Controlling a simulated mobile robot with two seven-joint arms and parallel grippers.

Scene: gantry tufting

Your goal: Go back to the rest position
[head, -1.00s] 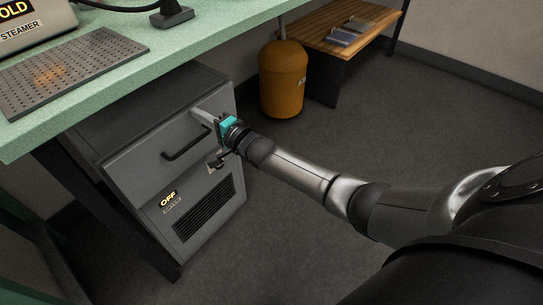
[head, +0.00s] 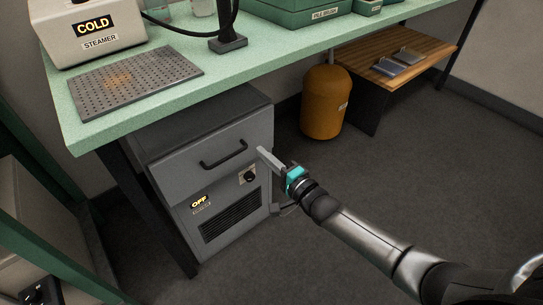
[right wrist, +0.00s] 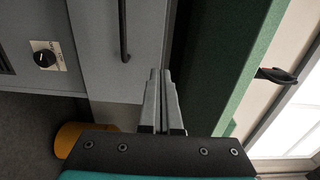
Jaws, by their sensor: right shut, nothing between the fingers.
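My right gripper (head: 263,153) is shut and empty. Its arm comes in from the lower right, and the fingers point up and left, in front of the right edge of the grey cabinet (head: 165,185). In the picture it is right of the drawer's black handle (head: 224,153) and of the dark knob (head: 250,177). In the right wrist view the two grey fingers (right wrist: 161,75) are together with nothing between them. The handle (right wrist: 123,30) and the knob (right wrist: 44,58) show left of them, apart. My left gripper is not in view.
The green bench (head: 120,126) above carries a steamer marked COLD (head: 95,28) and a perforated plate (head: 130,80). The cabinet display (head: 199,202) reads OFF. The floor at right is clear.

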